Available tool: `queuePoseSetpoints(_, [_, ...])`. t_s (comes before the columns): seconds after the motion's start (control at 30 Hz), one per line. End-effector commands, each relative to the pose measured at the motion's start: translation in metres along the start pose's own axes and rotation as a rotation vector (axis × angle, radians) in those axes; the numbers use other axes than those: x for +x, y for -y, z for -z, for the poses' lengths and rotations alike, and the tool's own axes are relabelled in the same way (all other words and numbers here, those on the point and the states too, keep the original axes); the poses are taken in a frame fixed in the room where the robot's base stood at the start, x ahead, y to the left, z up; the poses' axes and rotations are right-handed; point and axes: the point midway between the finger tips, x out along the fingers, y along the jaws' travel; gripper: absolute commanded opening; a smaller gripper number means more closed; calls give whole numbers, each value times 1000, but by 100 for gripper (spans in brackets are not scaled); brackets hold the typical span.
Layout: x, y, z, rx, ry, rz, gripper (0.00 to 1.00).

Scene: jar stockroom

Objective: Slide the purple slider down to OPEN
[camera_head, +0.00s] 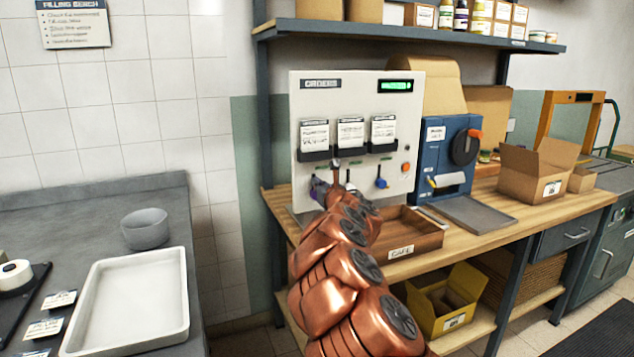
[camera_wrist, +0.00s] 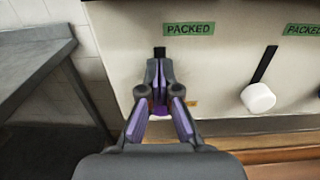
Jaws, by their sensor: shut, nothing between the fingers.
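The purple slider (camera_head: 318,187) is the left one on the lower part of a pale upright panel (camera_head: 301,110). In the wrist view the purple slider (camera_wrist: 160,109) shows between and behind my fingers, low under its dark slot (camera_wrist: 160,51). A green PACKED label (camera_wrist: 189,29) is above the slot. A small orange label (camera_wrist: 192,103) beside the slider is mostly hidden, and its words cannot be read. My gripper (camera_wrist: 161,66) is shut and empty in front of the slot. Whether it touches the slider is unclear.
A white slider (camera_wrist: 258,97) is right of my gripper, and a blue slider (camera_head: 381,183) is farther right. Card holders (camera_head: 351,150) jut out above. A wooden CAFE tray (camera_head: 415,243) lies below the panel. A blue machine (camera_head: 436,160) stands to the right.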

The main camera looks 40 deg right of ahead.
Motion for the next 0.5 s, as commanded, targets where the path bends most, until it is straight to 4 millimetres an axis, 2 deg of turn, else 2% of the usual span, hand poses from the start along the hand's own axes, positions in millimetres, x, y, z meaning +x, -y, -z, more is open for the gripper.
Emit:
queuePoseSetpoints(0.23, [-2,0,-3,0,0,1,0])
queuePoseSetpoints(0.5, [-23,0,-2,-1,0,0,0])
